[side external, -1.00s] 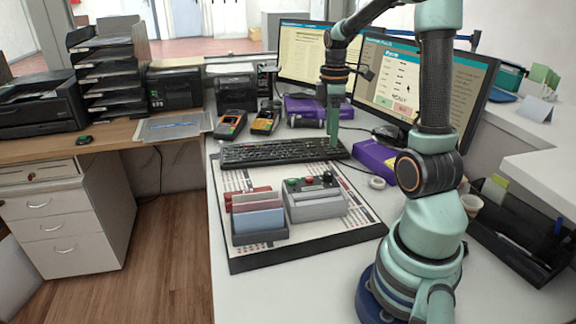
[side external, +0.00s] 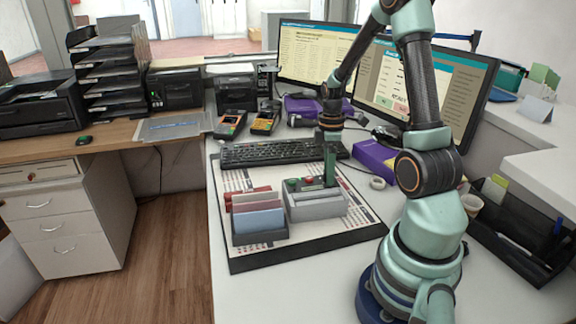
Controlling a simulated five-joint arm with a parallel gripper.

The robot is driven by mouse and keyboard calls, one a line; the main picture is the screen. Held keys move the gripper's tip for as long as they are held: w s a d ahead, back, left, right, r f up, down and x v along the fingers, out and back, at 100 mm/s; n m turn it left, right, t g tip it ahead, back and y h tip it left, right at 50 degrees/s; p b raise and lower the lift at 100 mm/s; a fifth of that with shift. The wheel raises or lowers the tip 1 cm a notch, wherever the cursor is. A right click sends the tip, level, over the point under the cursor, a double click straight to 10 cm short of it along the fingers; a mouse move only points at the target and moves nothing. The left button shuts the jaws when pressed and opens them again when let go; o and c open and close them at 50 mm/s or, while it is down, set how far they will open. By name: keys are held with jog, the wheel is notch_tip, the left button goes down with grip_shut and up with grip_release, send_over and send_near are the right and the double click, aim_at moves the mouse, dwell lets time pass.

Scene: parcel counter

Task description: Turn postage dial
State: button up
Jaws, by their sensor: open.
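A grey box (side external: 316,206) with red and green buttons on its sloped top stands on a printed mat (side external: 300,248). A dark dial sat at the right end of that top in the earlier frame; my gripper now hides it. My gripper (side external: 329,180) points straight down over that end of the box, its fingertips at the top face. The jaws are open. I cannot tell whether the fingers are around the dial or touching it.
A rack of coloured cards (side external: 258,221) stands just left of the box. A keyboard (side external: 270,152) lies behind it. A purple box (side external: 374,156) and a tape roll (side external: 377,183) are to the right. Two monitors (side external: 420,90) stand behind.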

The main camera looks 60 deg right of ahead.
jog(key=shift+c, duration=0.3)
grip_shut()
jog(key=shift+m, duration=0.4)
jog(key=m, duration=0.5)
jog(key=shift+m, duration=0.3)
jog(key=m, duration=0.5)
jog(key=shift+m, duration=0.4)
jog(key=shift+o, duration=0.3)
grip_release()
